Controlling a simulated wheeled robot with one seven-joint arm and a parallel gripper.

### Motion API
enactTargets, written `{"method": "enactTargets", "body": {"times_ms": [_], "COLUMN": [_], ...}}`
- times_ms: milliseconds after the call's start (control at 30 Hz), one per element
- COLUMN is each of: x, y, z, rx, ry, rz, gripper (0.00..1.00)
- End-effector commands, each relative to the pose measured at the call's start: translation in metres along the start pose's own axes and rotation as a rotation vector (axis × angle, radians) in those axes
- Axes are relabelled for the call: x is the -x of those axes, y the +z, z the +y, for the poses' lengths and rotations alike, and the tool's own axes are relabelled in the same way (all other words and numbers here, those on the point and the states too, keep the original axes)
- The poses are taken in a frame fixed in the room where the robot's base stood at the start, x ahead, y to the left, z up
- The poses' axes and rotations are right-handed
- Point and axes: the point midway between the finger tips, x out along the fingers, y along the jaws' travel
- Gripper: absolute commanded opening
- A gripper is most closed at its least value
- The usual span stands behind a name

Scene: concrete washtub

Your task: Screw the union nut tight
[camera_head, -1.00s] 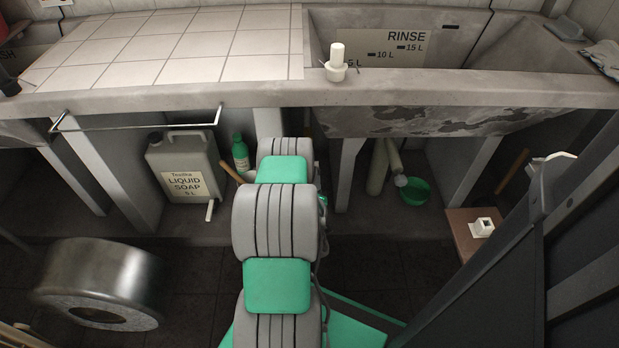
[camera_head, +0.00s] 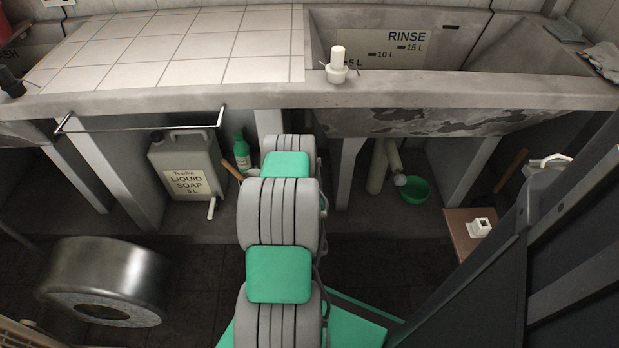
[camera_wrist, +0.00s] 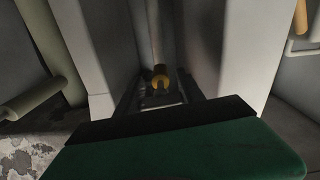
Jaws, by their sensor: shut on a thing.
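In the wrist view, a brass-yellow round fitting (camera_wrist: 160,76), which looks like the union nut, sits deep in the dark gap between two pale upright walls. My gripper (camera_wrist: 162,93) reaches into this gap. Its two dark fingers converge at the fitting and are shut on it. The fitting's thread and what it joins are too dark and small to make out. In the head view my own arm reaches under the washtub and hides both the gripper and the fitting.
Under the tub stand a grey soap canister (camera_head: 187,167), a green bottle (camera_head: 242,152), an olive pipe (camera_head: 379,167) and a green bowl (camera_head: 415,190). Pale concrete supports (camera_head: 349,170) flank the arm. A metal drum (camera_head: 105,270) lies at lower left. A brown board (camera_head: 458,232) is at right.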

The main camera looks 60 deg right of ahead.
Motion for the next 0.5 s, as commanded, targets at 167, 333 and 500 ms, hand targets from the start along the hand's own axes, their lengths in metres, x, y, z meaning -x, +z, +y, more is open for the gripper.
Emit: {"method": "enactTargets", "body": {"times_ms": [167,333,500], "x": [0.0006,0.0007,0.0007], "y": [0.0006,0.0008,0.0009], "z": [-0.0004,-0.0006,-0.0007], "rx": [-0.072,-0.107,-0.118], "ry": [0.0,0.0,0.0], "rz": [-0.002,-0.002,-0.002], "gripper": [0.05,0.05,0.05]}}
